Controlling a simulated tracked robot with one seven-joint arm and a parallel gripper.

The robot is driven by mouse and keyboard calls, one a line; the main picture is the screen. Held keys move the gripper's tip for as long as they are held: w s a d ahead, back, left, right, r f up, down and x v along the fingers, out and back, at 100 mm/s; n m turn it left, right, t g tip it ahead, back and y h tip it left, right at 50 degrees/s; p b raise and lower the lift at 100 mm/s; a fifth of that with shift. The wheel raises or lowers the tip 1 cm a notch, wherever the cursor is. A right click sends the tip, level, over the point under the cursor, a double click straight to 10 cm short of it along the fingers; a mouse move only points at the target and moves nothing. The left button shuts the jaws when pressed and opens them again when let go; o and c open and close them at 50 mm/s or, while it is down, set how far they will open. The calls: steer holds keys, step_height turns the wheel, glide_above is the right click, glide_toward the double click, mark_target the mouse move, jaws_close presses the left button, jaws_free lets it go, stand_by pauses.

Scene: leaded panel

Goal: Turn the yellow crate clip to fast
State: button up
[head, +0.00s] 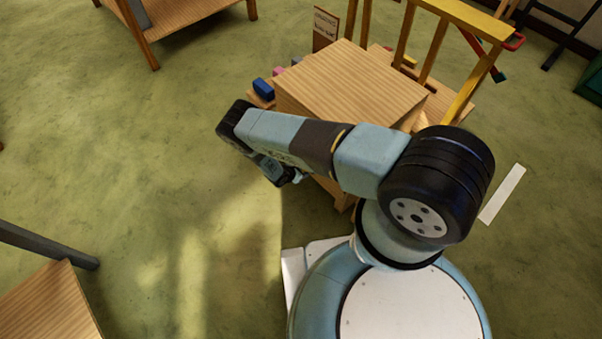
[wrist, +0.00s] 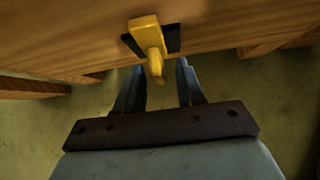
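The yellow crate clip (wrist: 148,38) shows in the wrist view, at the top middle. It is a yellow piece with a peg sticking out toward me, on a black plate (wrist: 172,41) fixed to a wooden face. My gripper (wrist: 160,75) is open, with one finger on each side of the clip's peg. I cannot tell whether either finger touches it. In the head view my gripper (head: 284,177) is low beside the near left side of the wooden crate (head: 350,85). The clip is hidden there.
A blue block (head: 263,88) and a small sign (head: 325,28) are beside the crate. A yellow-topped wooden frame (head: 465,18) stands behind it at right. Wooden tables stand at the top left and bottom left (head: 45,310). The green floor left of my arm is clear.

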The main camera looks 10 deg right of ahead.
steer(key=v, duration=1.3)
steer(key=shift+a+r, duration=0.1)
